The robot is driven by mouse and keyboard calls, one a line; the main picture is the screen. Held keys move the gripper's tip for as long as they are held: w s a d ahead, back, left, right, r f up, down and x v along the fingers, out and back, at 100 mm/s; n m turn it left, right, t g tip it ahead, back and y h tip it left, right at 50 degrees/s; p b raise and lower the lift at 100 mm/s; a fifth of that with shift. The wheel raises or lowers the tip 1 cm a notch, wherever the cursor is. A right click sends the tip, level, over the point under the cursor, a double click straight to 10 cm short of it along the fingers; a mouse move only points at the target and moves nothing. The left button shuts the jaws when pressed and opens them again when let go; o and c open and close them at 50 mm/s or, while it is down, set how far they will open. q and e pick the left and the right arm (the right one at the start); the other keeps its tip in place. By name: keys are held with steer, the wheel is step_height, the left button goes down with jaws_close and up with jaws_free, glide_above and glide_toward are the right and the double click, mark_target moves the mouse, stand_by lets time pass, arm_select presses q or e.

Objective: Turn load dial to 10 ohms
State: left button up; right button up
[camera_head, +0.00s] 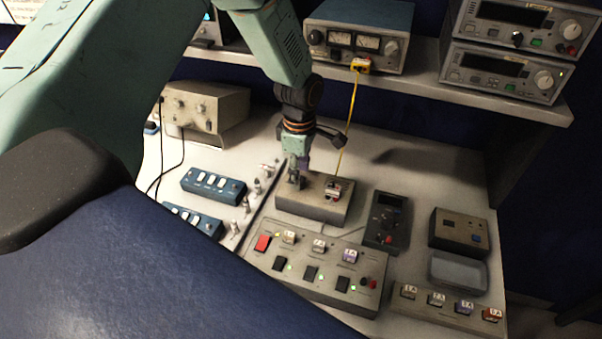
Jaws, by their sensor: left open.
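A low beige-grey box (313,210) sits on the bench near the middle of the head view. My left gripper (297,183) points down at the left part of its top, with its fingers open. The fingers are small and dark here, and they hide that part of the box. I cannot tell whether they touch a dial there. A small red and white part (333,190) stands on the box, right of the fingers. No ohm markings are readable, and I cannot tell which control is the load dial. My right gripper is not in view.
A switch panel (320,270) with a red button lies in front, and a dark handheld meter (386,222) to the right. Blue switch boxes (213,186) lie left. A yellow cable (350,115) hangs from the shelf instrument (360,40) behind my arm. A grey tray (458,272) stands right.

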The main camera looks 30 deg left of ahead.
arm_select(q)
steer(key=shift+w+f, duration=0.1)
steer(key=shift+f, duration=0.5)
steer(key=shift+s+f, duration=0.2)
steer(key=shift+f, duration=0.05)
steer(key=shift+s+d+r, duration=0.1)
steer(key=shift+s+r, duration=0.05)
steer(key=shift+s, duration=0.05)
steer(key=shift+w+f, duration=0.25)
steer(key=shift+w, duration=0.15)
steer(key=c, duration=0.5)
steer(key=shift+s+r, duration=0.15)
steer(key=shift+s, duration=0.05)
steer(key=c, duration=0.4)
jaws_close()
